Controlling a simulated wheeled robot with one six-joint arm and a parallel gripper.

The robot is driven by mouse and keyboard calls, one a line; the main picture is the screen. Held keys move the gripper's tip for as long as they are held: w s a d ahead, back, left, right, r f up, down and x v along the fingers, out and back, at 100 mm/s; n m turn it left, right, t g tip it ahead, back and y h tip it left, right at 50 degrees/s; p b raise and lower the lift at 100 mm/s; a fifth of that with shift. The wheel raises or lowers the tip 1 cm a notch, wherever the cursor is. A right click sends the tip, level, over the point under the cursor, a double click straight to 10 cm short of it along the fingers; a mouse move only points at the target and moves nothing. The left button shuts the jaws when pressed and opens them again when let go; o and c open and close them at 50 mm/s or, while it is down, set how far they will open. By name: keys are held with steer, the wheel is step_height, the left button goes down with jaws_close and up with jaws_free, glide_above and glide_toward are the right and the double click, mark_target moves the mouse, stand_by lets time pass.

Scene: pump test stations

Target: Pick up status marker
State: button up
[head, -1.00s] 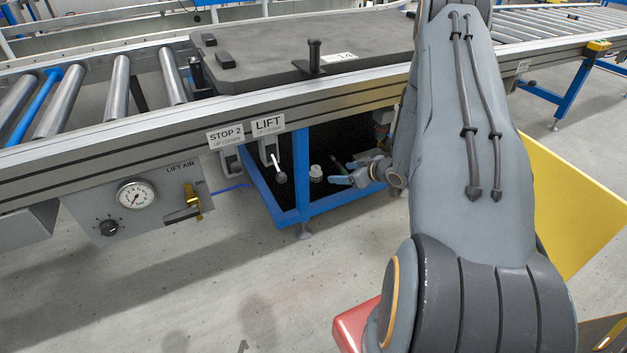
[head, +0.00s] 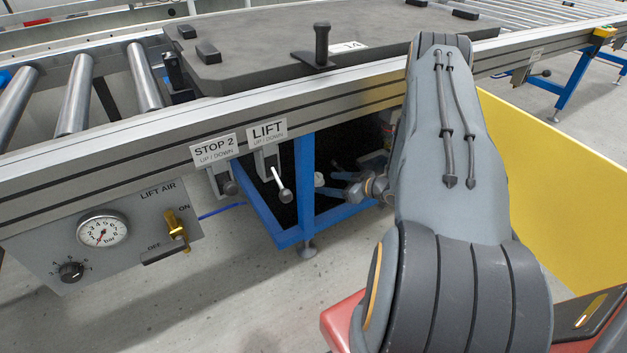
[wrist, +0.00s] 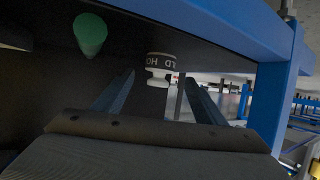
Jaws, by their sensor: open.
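The status marker, a small white knob-like piece with a dark lettered band reading "LD HO" (wrist: 160,62), stands upright ahead of my gripper in the wrist view. In the head view my gripper (head: 343,180) is low under the conveyor, beside the marker. Whether the fingers touch it cannot be told.
A green rounded piece (wrist: 90,34) is at the upper left in the wrist view. The blue frame leg (head: 304,185) and conveyor rail (head: 210,135) are close to my arm. The LIFT lever (head: 281,184) and STOP 2 lever (head: 228,181) hang nearby. A yellow panel (head: 560,185) is at right.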

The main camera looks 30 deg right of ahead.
mark_target(320, 182)
steer(key=b+x, duration=0.4)
steer(key=x, duration=0.3)
steer(key=shift+w+f, duration=0.1)
steer(key=shift+f, duration=0.1)
steer(key=c, duration=1.2)
